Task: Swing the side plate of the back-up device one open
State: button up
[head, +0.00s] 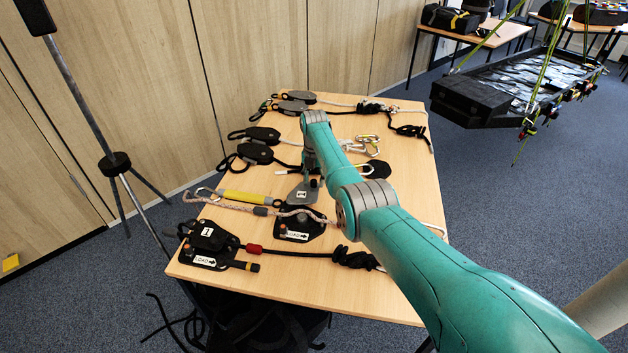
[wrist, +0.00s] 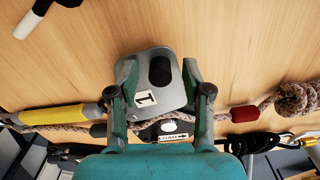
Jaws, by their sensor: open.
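The back-up device one (head: 298,226) lies on the table with a LOAD label on its dark base. Its grey side plate (head: 302,187), marked 1, stands swung away from the base, so the base and the rope along it are exposed. In the wrist view the side plate (wrist: 160,88) has a dark oval hole and lies between the fingers of my gripper (wrist: 158,72). The gripper is open, with one finger on each side of the plate; whether either touches it I cannot tell. The base (wrist: 172,128) is partly hidden by my gripper.
Another device with a LOAD label (head: 207,245) lies at the table's near left corner. A yellow-sleeved lanyard (head: 246,197) lies beside device one. Pulleys (head: 258,152), carabiners (head: 360,146) and knotted ropes (head: 357,259) cover the table's far and right parts. A tripod (head: 115,165) stands left.

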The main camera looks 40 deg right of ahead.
notch_tip(320, 180, up, 12)
jog(key=shift+f, duration=0.2)
dwell(0.7)
